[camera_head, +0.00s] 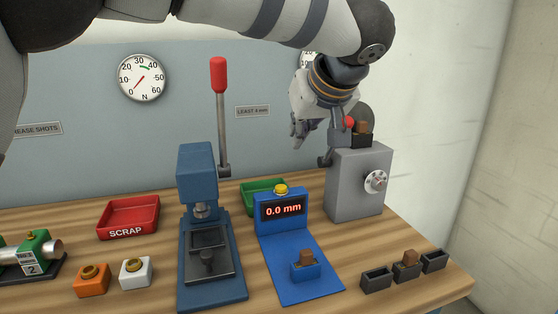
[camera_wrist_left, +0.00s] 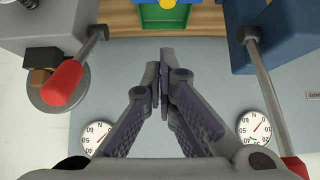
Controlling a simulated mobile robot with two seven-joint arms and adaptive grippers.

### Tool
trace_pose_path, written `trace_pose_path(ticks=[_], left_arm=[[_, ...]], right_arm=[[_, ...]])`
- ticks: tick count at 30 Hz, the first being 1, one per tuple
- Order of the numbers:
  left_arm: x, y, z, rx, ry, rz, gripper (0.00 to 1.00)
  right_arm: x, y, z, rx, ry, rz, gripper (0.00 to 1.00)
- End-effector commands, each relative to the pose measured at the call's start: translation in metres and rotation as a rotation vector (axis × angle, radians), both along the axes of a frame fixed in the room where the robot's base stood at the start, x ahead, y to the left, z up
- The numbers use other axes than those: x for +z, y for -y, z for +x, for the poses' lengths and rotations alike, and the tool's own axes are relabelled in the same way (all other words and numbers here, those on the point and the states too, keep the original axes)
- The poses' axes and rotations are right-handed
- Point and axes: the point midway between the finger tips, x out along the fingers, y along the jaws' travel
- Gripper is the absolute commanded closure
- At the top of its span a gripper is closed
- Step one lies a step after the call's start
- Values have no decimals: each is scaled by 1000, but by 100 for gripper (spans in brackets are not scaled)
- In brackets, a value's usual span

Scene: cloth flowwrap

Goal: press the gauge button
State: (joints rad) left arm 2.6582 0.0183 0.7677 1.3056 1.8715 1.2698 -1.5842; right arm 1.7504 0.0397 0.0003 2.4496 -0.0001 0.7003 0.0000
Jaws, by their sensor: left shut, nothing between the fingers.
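The blue gauge (camera_head: 282,210) stands on the table with a blue base plate in front, and its display reads 0.0 mm. Its yellow button (camera_head: 281,188) sits on top. In the left wrist view only a bit of the yellow button (camera_wrist_left: 168,3) shows at the top edge. My left gripper (camera_head: 298,138) is shut and empty, in the air above and slightly right of the button, clearly apart from it. In the left wrist view its fingertips (camera_wrist_left: 165,55) meet. My right gripper is not in view.
A blue press (camera_head: 198,175) with a red-tipped lever stands left of the gauge. A grey machine (camera_head: 355,190) with a red-knobbed lever is close to the right. A green tray (camera_head: 250,197) lies behind the gauge. A brown block (camera_head: 306,257) sits in a holder on the base plate.

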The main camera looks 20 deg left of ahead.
Motion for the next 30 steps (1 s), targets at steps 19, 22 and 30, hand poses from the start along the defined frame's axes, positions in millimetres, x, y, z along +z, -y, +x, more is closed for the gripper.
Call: trace_pose_path(ticks=[19, 22, 30], left_arm=[[-29, -13, 22, -1, -9, -6, 100], [-45, -22, 35, -2, -9, -7, 100], [-84, -38, 57, -4, -4, -3, 100]], right_arm=[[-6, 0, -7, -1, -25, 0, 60], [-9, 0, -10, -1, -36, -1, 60], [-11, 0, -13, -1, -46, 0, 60]])
